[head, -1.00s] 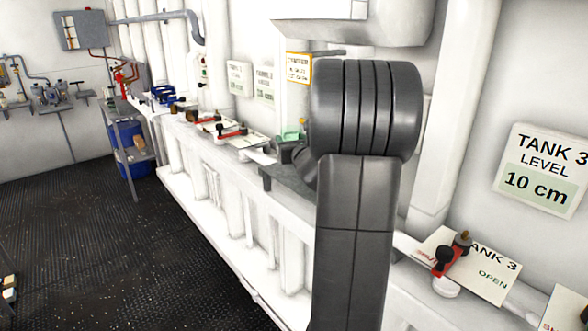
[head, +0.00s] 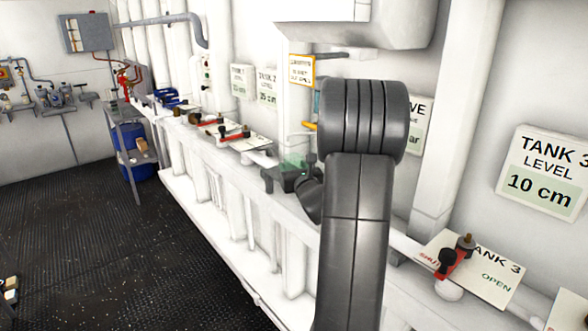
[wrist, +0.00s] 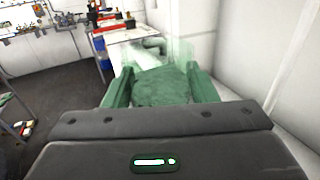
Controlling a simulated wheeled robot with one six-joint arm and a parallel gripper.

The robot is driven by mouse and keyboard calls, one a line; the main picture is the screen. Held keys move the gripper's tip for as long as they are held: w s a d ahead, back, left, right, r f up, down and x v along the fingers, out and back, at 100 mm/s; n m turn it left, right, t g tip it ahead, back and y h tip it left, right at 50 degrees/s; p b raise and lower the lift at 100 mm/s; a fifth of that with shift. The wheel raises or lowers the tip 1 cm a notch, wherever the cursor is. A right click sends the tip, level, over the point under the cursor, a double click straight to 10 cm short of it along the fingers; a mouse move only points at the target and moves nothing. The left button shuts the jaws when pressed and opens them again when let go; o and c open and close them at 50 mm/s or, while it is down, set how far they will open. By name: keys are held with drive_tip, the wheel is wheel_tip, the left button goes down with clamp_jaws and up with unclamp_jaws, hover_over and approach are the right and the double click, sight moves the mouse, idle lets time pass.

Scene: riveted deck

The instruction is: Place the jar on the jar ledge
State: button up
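The jar (head: 293,150) is clear glass with green liquid in its lower part. In the head view it is upright, just left of my arm. My gripper (wrist: 160,88) has the jar between its two fingers in the wrist view and appears shut on it.
Lever valves with label plates stand along the white rail, including the Tank 3 valve (head: 455,264) at right and a red-handled valve (head: 235,136) at left. An orange-edged sign (head: 301,70) hangs above. A blue drum (head: 130,150) stands far left.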

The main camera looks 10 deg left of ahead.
drive_tip(key=o, duration=0.4)
drive_tip(key=shift+r+p, duration=0.25)
drive_tip(key=shift+p, duration=0.1)
drive_tip(key=b+v, duration=0.3)
drive_tip(key=v, duration=0.9)
drive_tip(key=shift+w, duration=0.1)
drive_tip(key=x, duration=0.4)
drive_tip(key=p+x, duration=0.1)
drive_tip(key=x, duration=0.3)
drive_tip(key=f+p+x, duration=0.1)
drive_tip(key=x, duration=0.3)
drive_tip(key=shift+r, duration=1.55)
drive_tip(key=shift+p, duration=0.3)
